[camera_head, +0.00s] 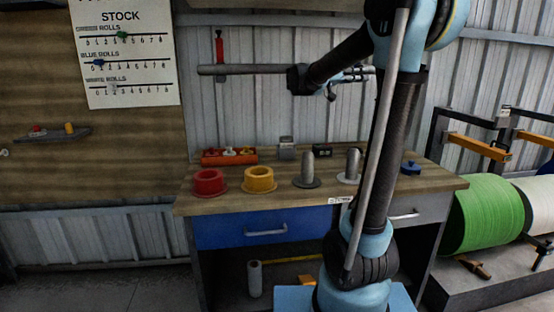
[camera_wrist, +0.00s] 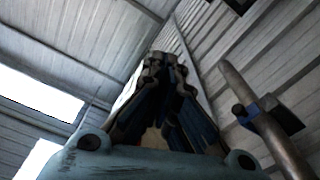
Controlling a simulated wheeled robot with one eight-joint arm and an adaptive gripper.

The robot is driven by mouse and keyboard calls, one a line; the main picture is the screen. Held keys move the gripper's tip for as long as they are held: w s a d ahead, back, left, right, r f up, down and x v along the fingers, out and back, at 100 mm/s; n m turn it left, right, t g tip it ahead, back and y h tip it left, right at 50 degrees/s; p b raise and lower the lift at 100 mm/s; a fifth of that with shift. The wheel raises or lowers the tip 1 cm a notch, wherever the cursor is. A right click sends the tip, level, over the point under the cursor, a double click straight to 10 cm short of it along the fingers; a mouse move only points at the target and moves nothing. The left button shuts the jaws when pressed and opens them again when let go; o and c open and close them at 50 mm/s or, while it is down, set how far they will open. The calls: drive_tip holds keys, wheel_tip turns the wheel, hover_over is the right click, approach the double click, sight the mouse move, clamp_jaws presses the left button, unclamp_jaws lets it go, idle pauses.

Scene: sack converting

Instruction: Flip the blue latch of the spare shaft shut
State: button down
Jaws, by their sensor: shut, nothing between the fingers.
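The spare shaft (camera_head: 240,69) is a long grey bar lying level along the wall above the bench. In the wrist view it shows as a slanting bar (camera_wrist: 262,125) on the right. A small blue part (camera_wrist: 242,109), apparently the blue latch, sits beside the shaft near a dark bracket (camera_wrist: 283,116); I cannot tell how far it is turned. In the head view my arm covers this part of the shaft. My gripper (camera_wrist: 164,62) is shut and empty, with the shaft and blue part to its right and a visible gap between them in the picture.
A red upright handle (camera_head: 219,46) stands at the shaft's left part. Below, the bench (camera_head: 235,205) carries a red ring (camera_head: 208,182), a yellow ring (camera_head: 259,179), grey posts (camera_head: 308,168) and a red tray (camera_head: 229,157).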

drive_tip(key=s+d+f+n+g+y, duration=0.1)
drive_tip(key=s+f+n+y, duration=0.25)
drive_tip(key=s+f, duration=0.65)
drive_tip(key=s+d+f+n+y, duration=0.25)
drive_tip(key=s+f+y, duration=0.35)
drive_tip(key=f, duration=0.5)
drive_tip(key=s+a+f+n+y, duration=0.3)
drive_tip(key=s+a+f, duration=0.4)
drive_tip(key=f, duration=0.3)
drive_tip(key=s+a+f+n+y, duration=0.3)
drive_tip(key=s+a+f+y, duration=0.2)
drive_tip(key=s+a+f, duration=0.3)
wheel_tip(320, 180, down, 4)
drive_tip(key=shift+s+r+y, duration=0.2)
drive_tip(key=shift+s+y, duration=0.15)
drive_tip(key=shift+s, duration=0.35)
drive_tip(key=shift+a, duration=0.15)
